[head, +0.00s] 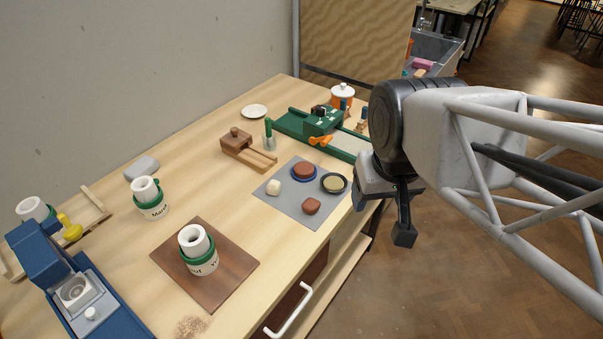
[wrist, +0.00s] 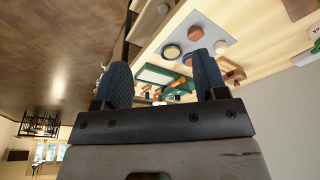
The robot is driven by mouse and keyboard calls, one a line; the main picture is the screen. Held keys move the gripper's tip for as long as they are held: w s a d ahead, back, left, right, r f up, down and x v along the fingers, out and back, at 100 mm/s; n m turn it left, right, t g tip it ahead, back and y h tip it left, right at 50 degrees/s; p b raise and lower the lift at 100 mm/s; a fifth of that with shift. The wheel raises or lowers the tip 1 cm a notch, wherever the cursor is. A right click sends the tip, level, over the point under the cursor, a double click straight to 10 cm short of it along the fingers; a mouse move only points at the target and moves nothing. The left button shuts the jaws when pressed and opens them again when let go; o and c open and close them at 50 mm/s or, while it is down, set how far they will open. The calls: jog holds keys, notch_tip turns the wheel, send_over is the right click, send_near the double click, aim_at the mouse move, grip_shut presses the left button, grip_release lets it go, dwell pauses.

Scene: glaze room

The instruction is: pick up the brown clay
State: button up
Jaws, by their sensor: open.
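A brown clay lump (head: 311,206) lies on the grey mat (head: 288,205) near the front edge of the workbench. A second brown piece, round and flat, sits on a blue dish (head: 291,173) further back on the mat. Both brown pieces also show between and beyond my fingers in the wrist view, the lump (wrist: 196,33) nearer the top. My gripper (head: 383,218) hangs right of the mat, past the bench edge and apart from the clay. In the wrist view its two fingers (wrist: 163,68) stand wide apart with nothing between them.
A dark dish with cream contents (head: 334,183) and a pale lump (head: 273,188) share the mat. A green device (head: 322,122) and a wooden block tool (head: 236,139) stand behind. White-and-green cups (head: 199,257) stand left. Bare bench lies left of the mat.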

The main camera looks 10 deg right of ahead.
jog(key=w+a+f+m+g+y, duration=0.1)
jog(key=w+a+f+m+y, duration=0.1)
jog(key=a+f+m+y, duration=0.3)
jog(key=m+t+y, duration=0.5)
jog(key=m+t, duration=0.3)
jog(key=m, duration=1.4)
send_near(309, 202)
jog(key=shift+x, duration=0.8)
jog(key=shift+w+a, duration=0.1)
jog(key=shift+x, duration=1.2)
